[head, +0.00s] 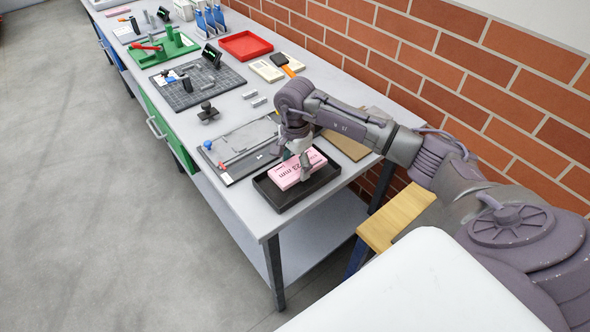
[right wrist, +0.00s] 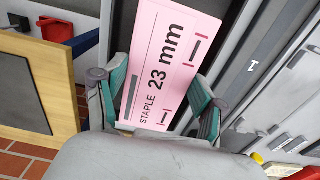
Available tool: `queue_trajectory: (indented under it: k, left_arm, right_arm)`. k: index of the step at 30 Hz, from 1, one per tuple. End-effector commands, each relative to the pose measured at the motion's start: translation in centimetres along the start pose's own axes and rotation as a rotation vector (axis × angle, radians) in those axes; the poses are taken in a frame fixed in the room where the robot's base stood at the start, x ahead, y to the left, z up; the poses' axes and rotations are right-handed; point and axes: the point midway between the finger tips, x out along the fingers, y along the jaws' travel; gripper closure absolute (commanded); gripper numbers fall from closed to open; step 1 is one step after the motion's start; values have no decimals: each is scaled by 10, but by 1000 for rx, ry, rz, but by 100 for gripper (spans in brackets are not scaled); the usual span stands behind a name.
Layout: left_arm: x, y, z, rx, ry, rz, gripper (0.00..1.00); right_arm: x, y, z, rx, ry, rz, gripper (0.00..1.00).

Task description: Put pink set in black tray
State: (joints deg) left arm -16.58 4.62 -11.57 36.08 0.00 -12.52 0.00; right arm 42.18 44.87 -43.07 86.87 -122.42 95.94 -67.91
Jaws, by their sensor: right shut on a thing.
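The pink set (head: 297,169) is a pink box marked "23 mm" in the head view. In the right wrist view the pink set (right wrist: 165,62) also reads "STAPLE 23 mm". It is inside the walls of the black tray (head: 268,198), at the near end of the bench; whether it touches the tray floor I cannot tell. My right gripper (head: 304,166) is over the tray, shut on the pink set. In the right wrist view its fingers (right wrist: 160,103) stand on both sides of the box. My left gripper is not in view.
A grey board (head: 231,170) lies just left of the tray, and a brown board (head: 349,147) lies right of it. A red tray (head: 246,45), a cutting mat (head: 183,97) and a green holder (head: 165,47) are farther along the bench. A brick wall (head: 420,60) runs behind.

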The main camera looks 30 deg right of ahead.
Motion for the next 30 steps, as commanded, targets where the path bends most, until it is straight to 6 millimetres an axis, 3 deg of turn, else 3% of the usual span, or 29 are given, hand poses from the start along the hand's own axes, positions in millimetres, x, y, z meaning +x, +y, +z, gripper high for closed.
queue_trajectory:
  k: [7,17,18,20,30]
  left_arm:
    - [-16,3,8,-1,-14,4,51]
    - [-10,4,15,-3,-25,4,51]
    - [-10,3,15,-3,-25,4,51]
    - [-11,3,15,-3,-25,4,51]
    - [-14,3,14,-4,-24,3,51]
  right_arm:
    - [31,1,2,0,-2,1,68]
    - [37,0,1,-1,0,-1,68]
    - [37,0,1,-1,0,0,28]
    - [36,0,1,-1,0,0,19]
    - [34,0,1,-1,-1,0,19]
